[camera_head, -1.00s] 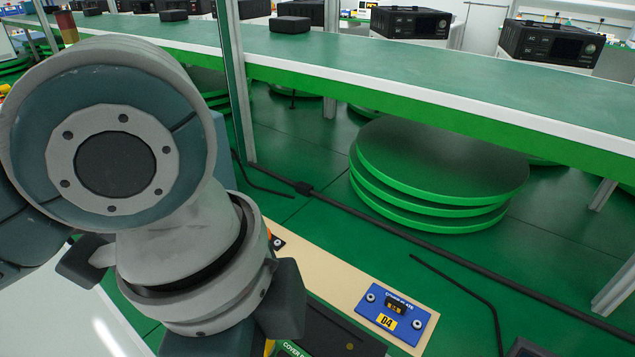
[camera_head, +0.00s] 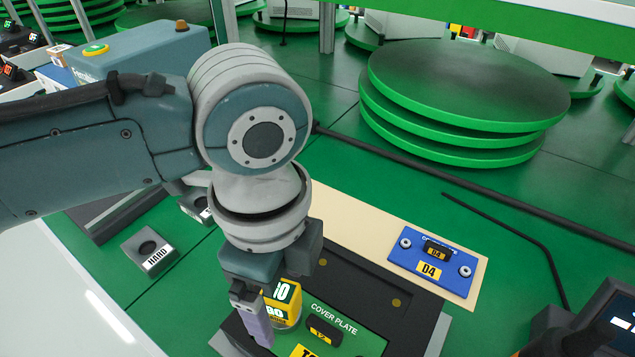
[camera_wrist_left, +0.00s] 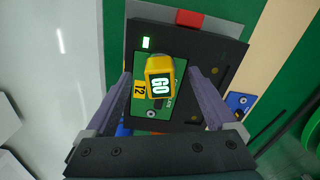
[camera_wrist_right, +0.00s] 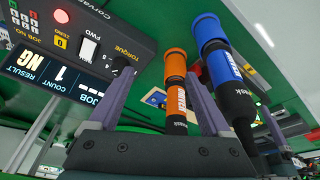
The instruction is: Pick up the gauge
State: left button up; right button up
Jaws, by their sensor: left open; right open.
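The gauge (camera_head: 283,303) is a yellow block with a "GO" label, standing on the green cover plate (camera_head: 345,331) near the bottom of the head view. In the left wrist view the gauge (camera_wrist_left: 160,80) sits between the fingers of my left gripper (camera_wrist_left: 160,92). That gripper is open, with a visible gap on both sides of the gauge. In the head view my left gripper (camera_head: 272,308) points down at the gauge, one finger in front of it and the other largely hidden. My right gripper (camera_wrist_right: 160,98) is open, away from the gauge, facing upright screwdrivers.
The black fixture (camera_head: 372,299) surrounds the cover plate. A blue plate marked 04 (camera_head: 432,259) lies on the beige strip. A grey "HARD" block (camera_head: 150,252) stands left. Orange (camera_wrist_right: 176,68) and blue (camera_wrist_right: 222,65) screwdrivers and a torque controller (camera_wrist_right: 75,55) are near my right gripper.

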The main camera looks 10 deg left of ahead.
pick_arm(q)
notch_tip(320, 180, down, 2)
jog(key=shift+f, duration=0.15)
grip_shut()
dwell(0.7)
